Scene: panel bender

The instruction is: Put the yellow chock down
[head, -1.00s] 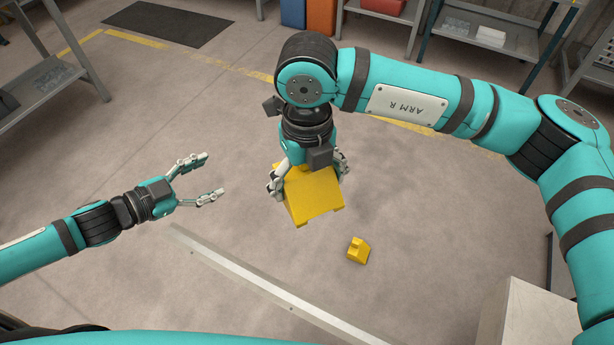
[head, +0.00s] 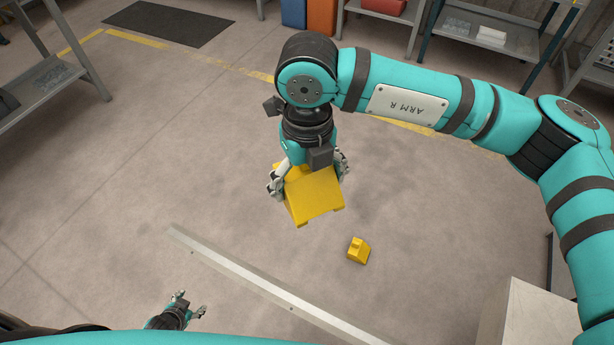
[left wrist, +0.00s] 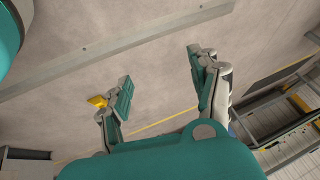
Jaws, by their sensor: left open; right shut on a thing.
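The yellow chock (head: 316,194) is a blocky, sloped piece held below my right gripper (head: 308,180) in the middle of the head view. The right fingers are shut on its two sides, and the hand hides part of its top. A second yellow block (head: 358,250), looking smaller, rests on the floor below and to the right. My left gripper (head: 189,301) is open and empty near the bottom edge. In the left wrist view its fingers (left wrist: 162,80) are spread apart. A yellow piece (left wrist: 97,101) shows partly behind one finger there; I cannot tell which.
A long grey metal rail (head: 270,288) runs diagonally between the left gripper and the yellow blocks. A pale box-like cabinet (head: 540,318) stands at the lower right. Shelves (head: 480,28) and a dark mat (head: 172,24) are at the back. The floor left of the chock is clear.

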